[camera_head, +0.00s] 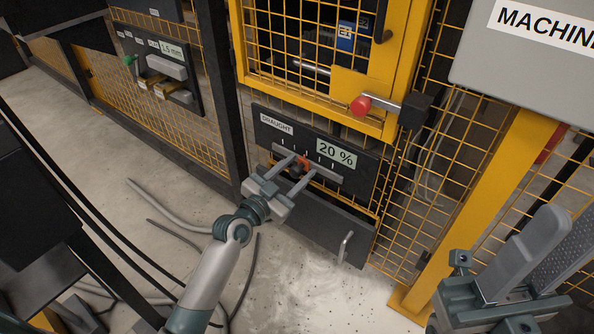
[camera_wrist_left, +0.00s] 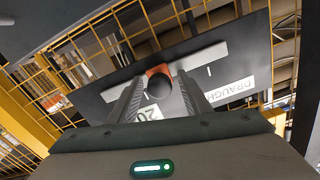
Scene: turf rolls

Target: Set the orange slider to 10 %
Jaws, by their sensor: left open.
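The orange slider (camera_head: 304,160) sits on a grey horizontal track on a dark panel (camera_head: 352,183) labelled DRAUGHT. The display (camera_head: 336,154) reads 20 %. My left gripper (camera_head: 301,167) is open at the track, with one finger on each side of the slider. In the left wrist view the slider (camera_wrist_left: 158,70), with its dark round knob, shows between the two fingertips (camera_wrist_left: 161,82), with a gap visible on both sides. My right gripper (camera_head: 515,270) shows at the lower right; its jaw opening is unclear.
Below the panel is a dark drawer front with a metal handle (camera_head: 345,247). Above is a yellow mesh door with a red knob (camera_head: 361,105). Another panel with a green knob (camera_head: 130,60) is at the left. Hoses lie on the floor.

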